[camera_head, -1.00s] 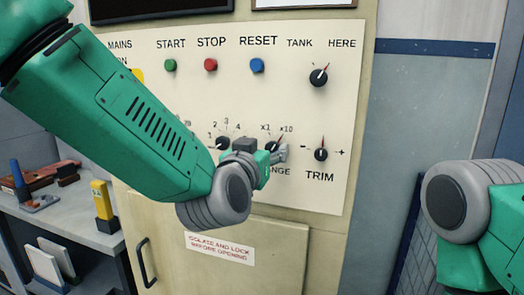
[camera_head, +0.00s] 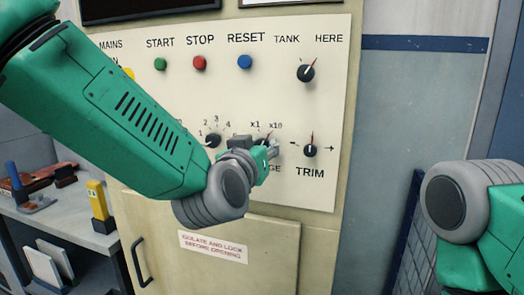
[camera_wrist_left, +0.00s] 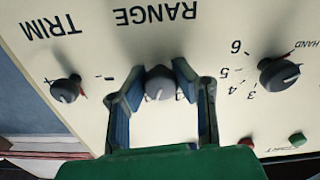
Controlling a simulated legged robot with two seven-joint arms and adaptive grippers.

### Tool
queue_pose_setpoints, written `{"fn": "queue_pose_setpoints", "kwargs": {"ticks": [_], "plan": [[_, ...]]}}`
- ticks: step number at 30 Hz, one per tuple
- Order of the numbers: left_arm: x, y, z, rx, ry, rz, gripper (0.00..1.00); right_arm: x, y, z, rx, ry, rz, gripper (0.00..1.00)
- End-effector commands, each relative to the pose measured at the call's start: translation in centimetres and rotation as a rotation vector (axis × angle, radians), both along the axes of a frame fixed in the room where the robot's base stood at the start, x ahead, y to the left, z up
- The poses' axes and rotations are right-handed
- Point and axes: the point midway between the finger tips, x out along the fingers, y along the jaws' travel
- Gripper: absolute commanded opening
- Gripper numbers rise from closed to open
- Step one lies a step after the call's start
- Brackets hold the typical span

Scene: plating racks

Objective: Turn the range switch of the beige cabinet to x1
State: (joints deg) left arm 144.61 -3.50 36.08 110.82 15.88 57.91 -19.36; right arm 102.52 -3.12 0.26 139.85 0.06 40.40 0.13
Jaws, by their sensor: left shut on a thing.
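The beige cabinet's panel (camera_head: 330,105) faces me. Its range switch (camera_head: 262,141) is a black knob below the x1 and x10 marks, partly hidden behind my left gripper (camera_head: 268,149). Its red pointer looks up and right, toward x10. In the left wrist view, which is upside down, the range switch (camera_wrist_left: 160,84) sits between the two fingers of my left gripper (camera_wrist_left: 158,70), under the word RANGE. The gripper is shut on it. The scale marks there are mostly hidden. My right gripper is out of view; only part of that arm shows.
The trim knob (camera_head: 310,150) is close on the right, with the tank knob (camera_head: 306,73) above it. A numbered selector knob (camera_head: 213,140) is on the left. Green, red and blue buttons (camera_head: 200,63) run above. A cabinet door with a handle (camera_head: 138,262) is below.

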Motion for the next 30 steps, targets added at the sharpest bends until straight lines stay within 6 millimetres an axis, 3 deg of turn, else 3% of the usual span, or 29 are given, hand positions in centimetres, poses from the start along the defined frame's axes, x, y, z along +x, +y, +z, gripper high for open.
{"fn": "queue_pose_setpoints", "kwargs": {"ticks": [21, 30], "plan": [[-0.2, -0.1, -0.7, -0.608, 0.21, 0.001, 0.0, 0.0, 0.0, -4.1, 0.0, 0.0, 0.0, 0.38], [-0.2, -0.2, -0.7, -0.789, 0.272, 0.002, 0.0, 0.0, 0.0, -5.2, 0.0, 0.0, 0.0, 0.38]]}}
